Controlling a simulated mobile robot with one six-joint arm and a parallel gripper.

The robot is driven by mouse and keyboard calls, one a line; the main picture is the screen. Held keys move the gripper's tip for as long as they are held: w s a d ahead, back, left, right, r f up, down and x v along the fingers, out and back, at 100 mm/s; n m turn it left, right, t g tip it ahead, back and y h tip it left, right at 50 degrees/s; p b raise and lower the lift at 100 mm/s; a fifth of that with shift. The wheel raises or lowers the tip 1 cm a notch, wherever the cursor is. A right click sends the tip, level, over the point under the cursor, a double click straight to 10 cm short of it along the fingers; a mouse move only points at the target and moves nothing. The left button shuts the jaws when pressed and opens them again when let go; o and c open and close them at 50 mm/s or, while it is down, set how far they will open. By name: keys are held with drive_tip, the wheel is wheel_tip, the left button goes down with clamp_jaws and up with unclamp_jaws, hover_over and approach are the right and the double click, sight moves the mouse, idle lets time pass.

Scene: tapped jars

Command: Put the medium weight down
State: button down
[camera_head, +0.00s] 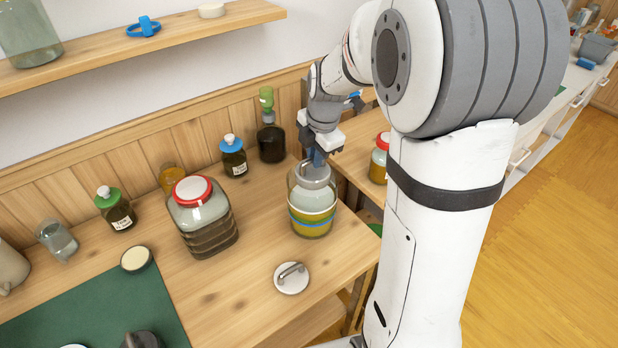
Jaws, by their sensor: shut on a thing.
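My gripper (317,158) points down over the mouth of an open glass jar (312,226) and is shut on the handle of a grey weight (315,178), which I take to be the medium weight. The weight is at the jar's mouth; whether it touches the rim or the contents cannot be told. The jar stands near the table's right edge, with pale and yellow-green layers and a blue band low down. Another round, whitish weight with a bar handle (291,278) lies on the table in front of the jar.
A large red-lidded jar (203,220) stands to the left. Small bottles, including a blue-capped one (233,158) and a dark green-topped one (271,140), stand behind. A green mat (100,300) lies front left. Bare wood (240,265) lies between the large jar and the loose weight.

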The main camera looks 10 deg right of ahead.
sight(315, 171)
drive_tip(key=shift+a+f+p, duration=0.1)
drive_tip(key=shift+f+p, duration=0.2)
drive_tip(key=shift+f, duration=2.9)
drive_tip(key=c, duration=1.9)
unclamp_jaws()
drive_tip(key=shift+f, duration=0.2)
drive_tip(key=o, duration=0.5)
drive_tip(key=shift+s+r, duration=0.1)
drive_tip(key=shift+c, duration=0.2)
drive_tip(key=r, duration=0.4)
drive_tip(key=s+r, duration=0.1)
drive_tip(key=r, duration=0.3)
drive_tip(key=s+r+b, duration=0.1)
drive_tip(key=r, duration=0.3)
drive_tip(key=shift+s+d, duration=0.2)
drive_tip(key=shift+d, duration=0.2)
drive_tip(key=s+a+m+t, duration=0.1)
drive_tip(key=s+m, duration=1.8)
drive_tip(key=m, duration=0.3)
drive_tip(key=shift+s+a+f+h, duration=0.2)
drive_tip(key=shift+a+h, duration=0.1)
drive_tip(key=shift+h, duration=0.1)
